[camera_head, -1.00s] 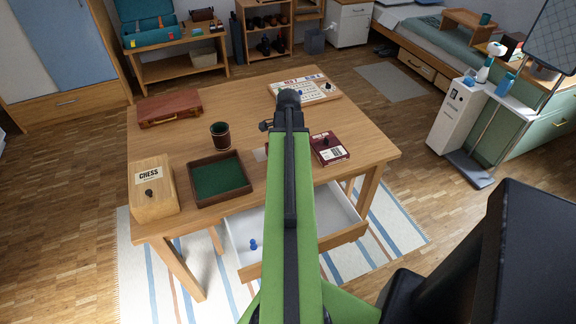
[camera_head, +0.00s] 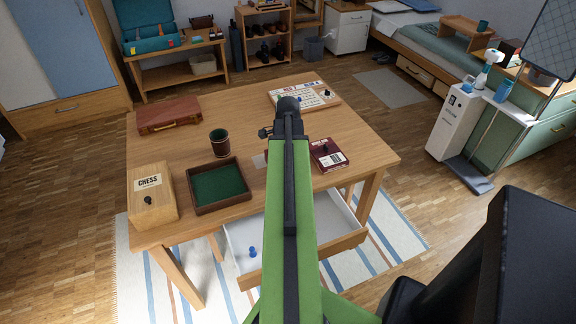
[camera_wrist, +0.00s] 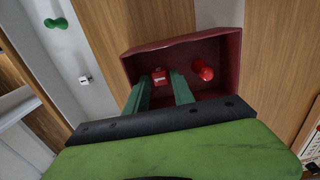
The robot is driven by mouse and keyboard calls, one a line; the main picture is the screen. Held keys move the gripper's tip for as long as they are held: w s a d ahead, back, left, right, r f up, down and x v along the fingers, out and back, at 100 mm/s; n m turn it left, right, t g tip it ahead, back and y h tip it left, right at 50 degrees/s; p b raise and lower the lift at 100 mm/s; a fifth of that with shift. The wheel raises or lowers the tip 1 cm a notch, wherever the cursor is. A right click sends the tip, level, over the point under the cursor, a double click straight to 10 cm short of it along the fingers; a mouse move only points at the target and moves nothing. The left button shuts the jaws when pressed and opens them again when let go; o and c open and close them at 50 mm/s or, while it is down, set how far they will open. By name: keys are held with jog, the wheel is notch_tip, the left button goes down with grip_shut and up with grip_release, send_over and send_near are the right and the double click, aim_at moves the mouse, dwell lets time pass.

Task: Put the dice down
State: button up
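In the wrist view, a small red die (camera_wrist: 159,78) with white marks sits between the tips of the two green fingers of my gripper (camera_wrist: 161,82). The fingers seem closed against its sides. The die and fingertips are over an open dark red box (camera_wrist: 232,50). Whether the die touches the box floor is unclear. A red pawn (camera_wrist: 203,70) is in the box, right of the fingers. A white die (camera_wrist: 85,79) lies apart, left of the box, on a pale surface. In the head view, my arm hides the gripper and the die.
The open drawer (camera_head: 238,240) holds a blue pawn (camera_head: 252,251). On the table are a green-lined tray (camera_head: 218,207), a dice cup (camera_head: 219,142), a chess box (camera_head: 152,208), a brown case (camera_head: 168,113) and a dark red box (camera_head: 328,155). A green pawn (camera_wrist: 57,23) shows at the wrist view's upper left.

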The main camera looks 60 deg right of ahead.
notch_tip(320, 180, up, 11)
jog(key=p, duration=1)
jog(key=shift+r, duration=0.1)
jog(key=w+a+n, duration=0.7)
jog(key=w+a, duration=0.3)
jog(key=a, duration=0.2)
jog(key=w+a+n, duration=0.6)
jog(key=w+a, duration=0.3)
jog(key=a, duration=0.4)
jog(key=w+a+n, duration=0.2)
jog(key=a+n, duration=0.4)
jog(key=a, duration=0.6)
jog(key=w+a+n, duration=0.1)
jog(key=a+n, duration=0.5)
jog(key=a, duration=0.6)
jog(key=shift+w+a, duration=0.15)
jog(key=shift+w, duration=0.2)
